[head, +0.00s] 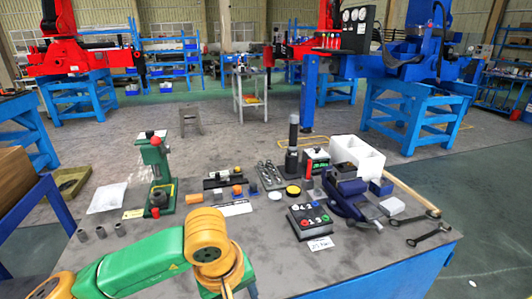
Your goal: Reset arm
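My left arm (140,264), green with orange joints, comes in from the lower left. It bends at an orange joint (207,240) over the near edge of the workbench (285,262) and runs down out of the bottom of the head view. Its gripper is below the frame, so its fingers are hidden. My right arm and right gripper are not in view.
A green press (156,170) stands at the bench's left. Sockets (101,232) stand at the left edge. Blue crane stands (420,108) are behind.

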